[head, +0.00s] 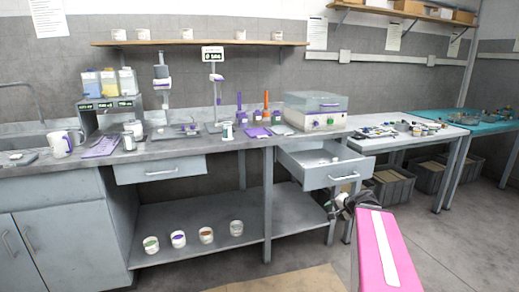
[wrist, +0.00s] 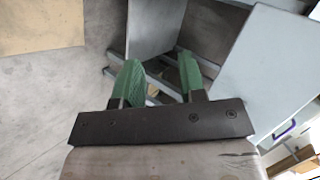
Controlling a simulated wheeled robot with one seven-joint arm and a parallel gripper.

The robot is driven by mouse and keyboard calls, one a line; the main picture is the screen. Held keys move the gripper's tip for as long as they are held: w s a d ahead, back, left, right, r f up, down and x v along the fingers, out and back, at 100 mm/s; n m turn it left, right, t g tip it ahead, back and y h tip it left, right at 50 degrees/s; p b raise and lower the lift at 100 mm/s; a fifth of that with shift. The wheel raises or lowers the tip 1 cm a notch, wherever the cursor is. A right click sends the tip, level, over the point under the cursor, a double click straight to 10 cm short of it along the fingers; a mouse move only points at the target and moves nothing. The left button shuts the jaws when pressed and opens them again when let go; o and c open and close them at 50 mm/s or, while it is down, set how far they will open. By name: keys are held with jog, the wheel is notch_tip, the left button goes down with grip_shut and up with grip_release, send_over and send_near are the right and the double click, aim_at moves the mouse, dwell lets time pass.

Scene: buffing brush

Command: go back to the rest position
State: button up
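My gripper (wrist: 160,72) shows in the wrist view with two green fingers spread apart and nothing between them. In the head view my gripper (head: 338,201) is a small dark shape at the end of my pink arm, just below the pulled-out right drawer (head: 341,174). Its fingers are too small to read there. In the wrist view grey bench panels lie close beyond the fingers.
The left drawer (head: 160,171) juts forward. Grey crates (head: 393,187) stand at right. Open floor lies in front.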

jog(key=s+a+f+n+g+h, duration=0.6)
jog(key=s+a+f+n+g, duration=0.2)
jog(key=s+a+f, duration=0.2)
notch_tip(320, 180, down, 4)
jog(key=shift+a+f+n+g, duration=0.1)
jog(key=shift+a+n+g, duration=0.2)
jog(key=shift+a, duration=0.8)
